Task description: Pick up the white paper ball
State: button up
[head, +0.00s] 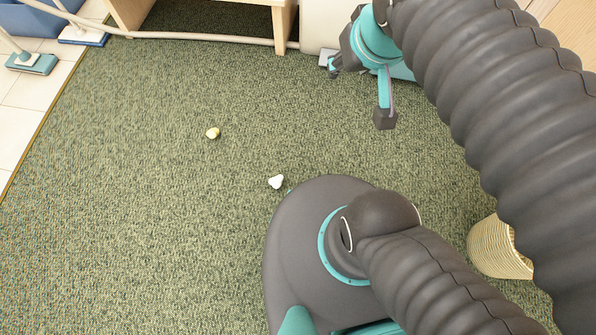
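The white paper ball (276,182) is a small, lumpy white piece on the green carpet, near the middle of the head view. It lies just beyond the upper left edge of my round grey base and appears fully visible. My gripper (360,93) is at the upper right, teal and dark grey, well above and to the right of the ball in the picture. Its two dark fingertips look spread apart, with carpet showing between them and nothing held.
A small yellowish crumpled piece (213,133) lies up and left of the ball. A wooden furniture unit (283,30) and a pale hose (200,37) border the carpet at the top. A woven basket (497,250) stands at right. The left carpet is clear.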

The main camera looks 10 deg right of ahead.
aim_at(277, 181)
jog(key=z, duration=2.5)
jog(key=k, duration=2.1)
jog(key=u, duration=2.2)
